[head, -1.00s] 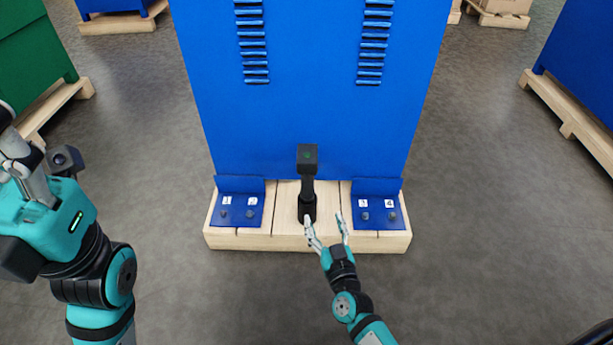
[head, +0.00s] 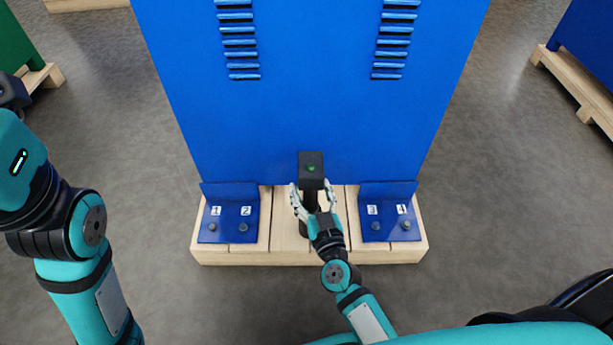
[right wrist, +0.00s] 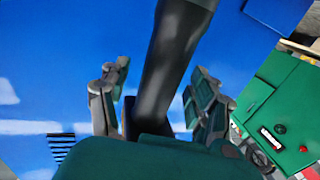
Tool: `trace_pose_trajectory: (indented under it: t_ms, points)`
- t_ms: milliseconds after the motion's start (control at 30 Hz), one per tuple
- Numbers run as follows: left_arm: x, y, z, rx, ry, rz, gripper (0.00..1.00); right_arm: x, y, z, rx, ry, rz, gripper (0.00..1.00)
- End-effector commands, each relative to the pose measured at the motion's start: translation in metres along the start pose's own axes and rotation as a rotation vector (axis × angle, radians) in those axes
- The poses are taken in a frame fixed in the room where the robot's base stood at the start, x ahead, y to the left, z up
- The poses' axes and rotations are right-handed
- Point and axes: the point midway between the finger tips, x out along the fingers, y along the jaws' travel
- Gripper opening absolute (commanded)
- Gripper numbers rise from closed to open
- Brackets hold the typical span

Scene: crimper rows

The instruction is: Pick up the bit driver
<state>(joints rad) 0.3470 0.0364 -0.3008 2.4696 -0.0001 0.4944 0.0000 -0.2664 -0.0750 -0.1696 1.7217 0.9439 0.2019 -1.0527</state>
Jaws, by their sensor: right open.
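The bit driver (head: 311,166) is a black upright tool with a block-shaped head and a small green light on top. It stands at the middle of the wooden pallet, in front of the blue cabinet. My right gripper (head: 311,187) is open, with one finger on each side of the driver just under its head. In the right wrist view the black shaft of the driver (right wrist: 168,75) runs between the spread fingers (right wrist: 157,92). Gaps show on both sides of the shaft. The driver's lower part is partly hidden by my gripper. My left arm shows at the left, its fingers out of view.
The blue cabinet (head: 310,90) rises right behind the driver. Blue brackets with bolts stand on the pallet, labelled 1 and 2 on the left (head: 229,217) and 3 and 4 on the right (head: 388,217).

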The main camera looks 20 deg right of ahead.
Motion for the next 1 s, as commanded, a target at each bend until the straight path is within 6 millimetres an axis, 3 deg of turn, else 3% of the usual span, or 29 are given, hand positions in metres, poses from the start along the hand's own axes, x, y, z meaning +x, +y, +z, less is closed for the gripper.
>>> trace_pose_trajectory:
  t_ms: [300, 800, 1000]
  points:
    - [0.0045, 0.0001, -0.0013, 0.001, 0.018, 0.001, 0.4, -0.0012, -0.0008, 0.0001, 0.001, -0.001, 0.0, 0.63]
    - [0.0031, -0.0003, -0.0037, 0.001, 0.017, -0.002, 0.4, -0.0011, -0.0007, 0.0001, 0.0, -0.001, 0.0, 0.0]
    - [0.0026, -0.0003, -0.001, 0.001, 0.012, -0.001, 0.4, 0.0002, -0.0003, -0.0042, 0.001, 0.008, 0.002, 0.0]
